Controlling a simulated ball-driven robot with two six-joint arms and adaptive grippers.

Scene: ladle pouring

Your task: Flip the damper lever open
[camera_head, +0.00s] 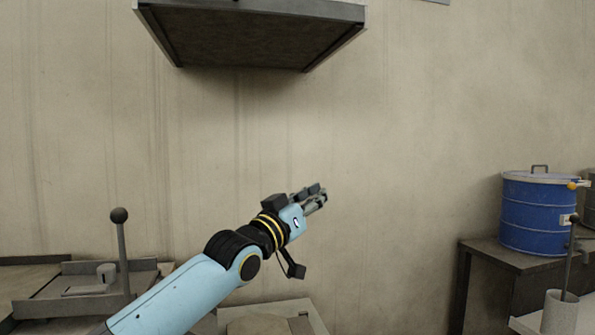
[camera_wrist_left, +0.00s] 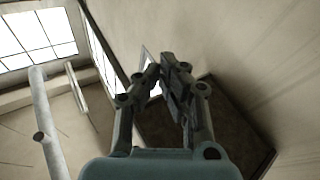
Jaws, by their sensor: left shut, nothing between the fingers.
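An upright lever (camera_head: 122,255) with a dark ball knob stands at the left of the head view, on a grey metal fixture. No label shows whether it is the damper lever. My left gripper (camera_head: 318,192) is raised in front of the wall, right of this lever and well apart from it. In the left wrist view its fingers (camera_wrist_left: 163,75) are close together with nothing between them. The lever does not show clearly in the wrist view. My right gripper is not in view.
A dark metal hood (camera_head: 250,42) hangs above my left gripper. A blue drum (camera_head: 538,218) stands on a dark table (camera_head: 480,247) at the right. A light cylindrical pot (camera_head: 560,315) is at the lower right.

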